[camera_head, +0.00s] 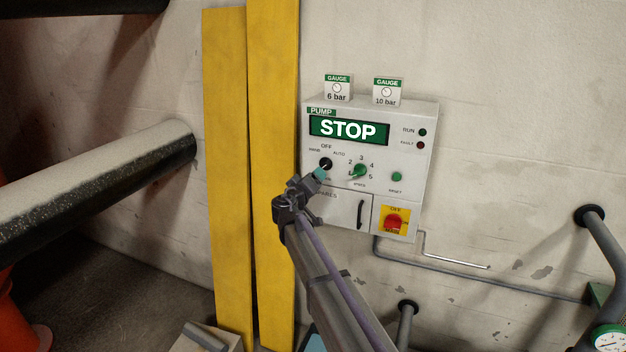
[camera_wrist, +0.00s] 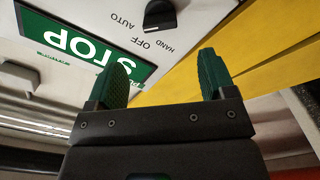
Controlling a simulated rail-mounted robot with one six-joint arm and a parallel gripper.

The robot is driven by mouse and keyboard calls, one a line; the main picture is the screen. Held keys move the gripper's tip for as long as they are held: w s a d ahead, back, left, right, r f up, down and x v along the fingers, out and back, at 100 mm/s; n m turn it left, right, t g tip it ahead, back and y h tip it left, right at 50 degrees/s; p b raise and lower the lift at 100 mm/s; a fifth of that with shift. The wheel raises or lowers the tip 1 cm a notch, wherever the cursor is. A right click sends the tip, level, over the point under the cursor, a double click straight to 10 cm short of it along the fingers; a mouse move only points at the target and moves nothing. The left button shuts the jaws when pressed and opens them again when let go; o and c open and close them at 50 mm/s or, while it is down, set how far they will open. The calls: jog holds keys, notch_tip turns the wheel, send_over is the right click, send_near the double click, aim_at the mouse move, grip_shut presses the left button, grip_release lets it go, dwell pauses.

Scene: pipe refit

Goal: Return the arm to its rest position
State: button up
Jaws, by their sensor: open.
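My gripper (camera_head: 319,174) is in front of the lower left part of the white pump control panel (camera_head: 432,125), close to the black selector knob. In the wrist view my gripper (camera_wrist: 164,82) shows two green fingers standing apart with nothing between them. The panel display (camera_head: 349,130) reads STOP. The black selector knob (camera_head: 326,163) shows just above my gripper, and it also shows in the wrist view (camera_wrist: 160,14) beyond the fingers, apart from them. My arm reaches up from the bottom of the head view. Its rest position is not marked in view.
Yellow boards (camera_head: 226,180) stand left of the panel. A thick dark pipe (camera_head: 100,185) juts in at the left. A grey pipe (camera_head: 480,275) runs low along the wall. A pressure gauge (camera_head: 609,341) sits at the bottom right corner. The wall right of the panel is clear.

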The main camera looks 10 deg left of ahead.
jog(key=s+d+f+m+g+h, duration=0.1)
jog(key=s+d+f+m+g, duration=0.1)
jog(key=s+d+f+g, duration=0.5)
jog(key=s+d+f+m+g, duration=0.1)
jog(key=s+d+f+g, duration=0.35)
jog(key=s+d, duration=0.55)
jog(key=s+d+f+m+g+y, duration=0.1)
jog(key=s+d, duration=0.3)
jog(key=s, duration=0.4)
jog(key=s+d+f+m+g+y, duration=0.1)
jog(key=s+d+f+g+y, duration=0.1)
jog(key=s, duration=0.5)
jog(key=s+d+f+m+g+y, duration=0.1)
jog(key=s+d+f+g+y, duration=0.1)
jog(key=s+d, duration=0.5)
jog(key=shift+s+f+g+y, duration=0.35)
jog(key=shift+s+g, duration=0.1)
jog(key=shift+s, duration=0.4)
jog(key=shift+o, duration=0.3)
